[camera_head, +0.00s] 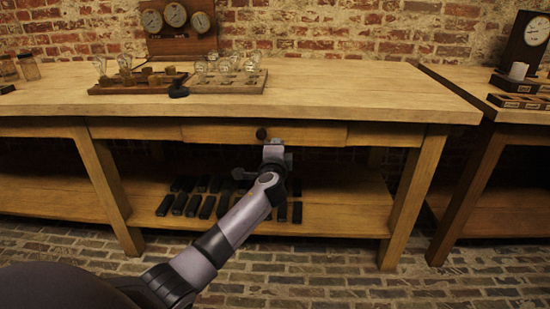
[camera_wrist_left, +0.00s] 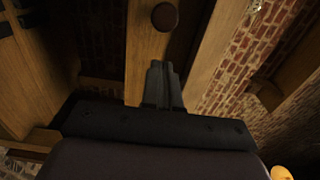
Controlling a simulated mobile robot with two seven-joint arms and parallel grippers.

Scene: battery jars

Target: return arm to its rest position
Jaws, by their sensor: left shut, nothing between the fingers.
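My left gripper (camera_head: 273,150) reaches forward in the head view and ends in front of the workbench's drawer front, just below the round dark knob (camera_head: 261,133). In the left wrist view the left gripper (camera_wrist_left: 158,68) is shut and empty, its fingertips pointing toward the drawer front. The knob (camera_wrist_left: 165,17) shows beyond the fingertips there, apart from them. My right gripper is in neither view.
Several dark blocks (camera_head: 207,207) lie on the lower shelf. A second table (camera_head: 480,85) stands right. The brick floor in front is open.

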